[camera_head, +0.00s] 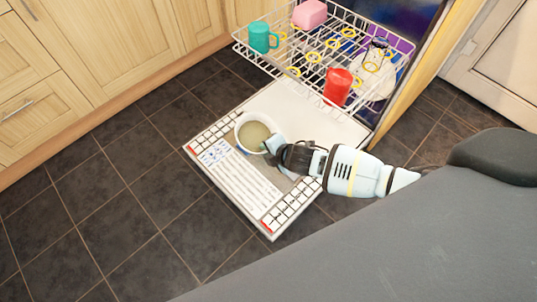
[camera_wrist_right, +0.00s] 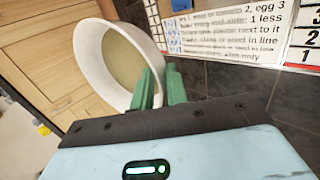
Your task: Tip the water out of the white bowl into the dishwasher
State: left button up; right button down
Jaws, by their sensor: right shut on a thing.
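The white bowl (camera_head: 255,131) is held over the open dishwasher door (camera_head: 203,165), with murky yellowish water inside. It also shows in the right wrist view (camera_wrist_right: 90,62), where it looks tilted and the water lies within it. My right gripper (camera_head: 272,147) is shut on the bowl's rim. Its green fingers (camera_wrist_right: 160,88) pinch the near edge in the right wrist view. The dishwasher's pulled-out rack (camera_head: 262,62) is beyond the bowl. My left gripper is not in view.
Wooden cabinets (camera_head: 110,50) stand at the left. The dark tiled floor (camera_head: 100,220) is clear left of the door.

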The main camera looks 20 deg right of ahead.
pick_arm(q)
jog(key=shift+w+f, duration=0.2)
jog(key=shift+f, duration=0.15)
pick_arm(e)
jog(key=shift+s+d+f+n+y, duration=0.1)
jog(key=shift+d+f+n+y, duration=0.1)
jog(key=shift+f, duration=0.2)
jog(key=shift+d+f+n+y, duration=0.15)
jog(key=shift+f+n+y, duration=0.05)
jog(key=shift+f, duration=0.15)
